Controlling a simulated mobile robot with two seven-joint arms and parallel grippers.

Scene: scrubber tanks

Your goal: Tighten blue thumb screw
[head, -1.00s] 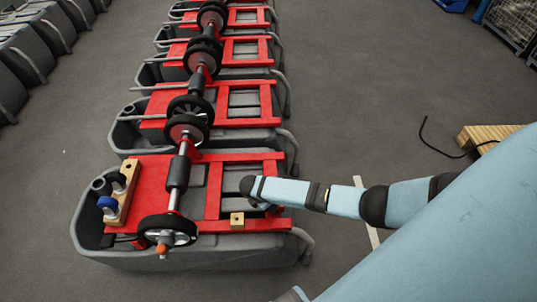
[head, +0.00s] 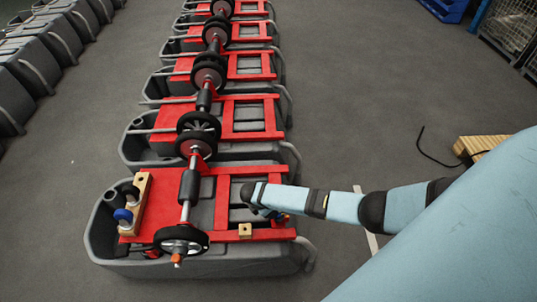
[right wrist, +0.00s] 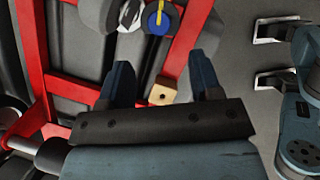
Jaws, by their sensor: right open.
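In the right wrist view, a round blue knob with a yellow stripe (right wrist: 158,18) shows at the top, beside a black-and-white round part (right wrist: 130,14). In the head view, a blue knob (head: 122,215) and a black knob (head: 131,193) sit on a wooden strip (head: 138,212) at the nearest tank's left end. I cannot tell which blue knob is the thumb screw. My right gripper (right wrist: 163,78) is open and empty over the red frame. A small wooden block with a hole (right wrist: 162,93) shows between its fingers, apart from them. My left gripper is not in view.
The nearest grey tank (head: 205,264) carries a red frame (head: 223,205) and a wheeled axle (head: 188,186). More such tanks stretch away behind it. A pallet (head: 478,145) lies on the floor at right. Open floor (head: 360,90) lies right of the row.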

